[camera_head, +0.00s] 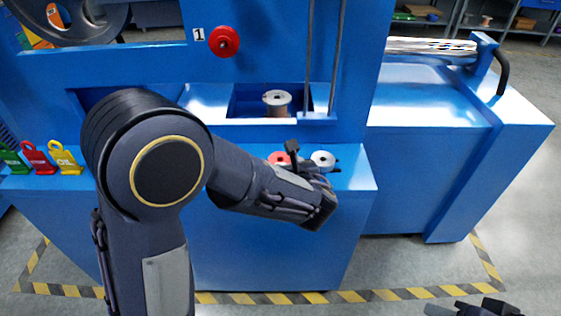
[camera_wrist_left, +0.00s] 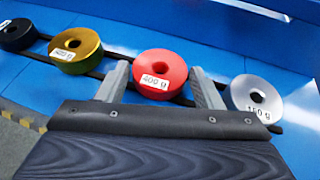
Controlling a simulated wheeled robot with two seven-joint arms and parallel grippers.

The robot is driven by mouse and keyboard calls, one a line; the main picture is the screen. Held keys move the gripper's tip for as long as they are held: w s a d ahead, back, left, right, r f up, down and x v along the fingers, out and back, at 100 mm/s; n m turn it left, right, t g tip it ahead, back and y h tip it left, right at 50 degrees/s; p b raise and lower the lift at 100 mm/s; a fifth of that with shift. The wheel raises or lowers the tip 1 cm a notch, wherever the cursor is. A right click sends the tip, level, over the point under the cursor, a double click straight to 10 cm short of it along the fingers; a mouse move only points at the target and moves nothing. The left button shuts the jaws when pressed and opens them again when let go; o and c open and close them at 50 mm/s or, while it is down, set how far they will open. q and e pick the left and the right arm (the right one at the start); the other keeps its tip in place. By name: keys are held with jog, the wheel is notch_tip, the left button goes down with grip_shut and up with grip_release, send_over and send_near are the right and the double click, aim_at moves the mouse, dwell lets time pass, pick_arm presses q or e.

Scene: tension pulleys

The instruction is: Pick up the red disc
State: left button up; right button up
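The red disc (camera_wrist_left: 172,66), labelled 400 g with a hole in its middle, lies on a dark rail in the left wrist view. In the head view only part of the red disc (camera_head: 277,158) shows beside my left gripper (camera_head: 308,160). In the left wrist view the two fingers of my left gripper (camera_wrist_left: 160,80) stand apart on either side of the disc, with gaps on both sides. The gripper is open and empty. My right gripper (camera_head: 485,307) is only partly in view at the bottom right edge, dark and apart from the machine.
A white disc (camera_wrist_left: 267,92) sits close right of the red one. A gold disc (camera_wrist_left: 76,46) and a black disc (camera_wrist_left: 17,33) lie to the left. Two vertical rods (camera_head: 335,60) and a spool (camera_head: 277,103) stand behind the blue ledge (camera_head: 354,170).

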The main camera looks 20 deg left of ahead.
pick_arm(q)
jog(key=c, duration=1)
jog(key=shift+r, duration=0.4)
notch_tip(320, 180, up, 4)
jog(key=shift+s+f+p, duration=0.1)
jog(key=shift+f+p, duration=0.15)
jog(key=shift+p, duration=0.85)
jog(key=s+d+r+p, duration=0.1)
jog(key=s+r+p, duration=0.1)
jog(key=s+r, duration=0.2)
jog(key=s+r+p, duration=0.2)
jog(key=s+r, duration=0.2)
jog(key=s, duration=0.5)
jog(key=shift+s+d+r+p, duration=0.3)
jog(key=shift+s+d+r, duration=0.05)
jog(key=shift+r, duration=0.05)
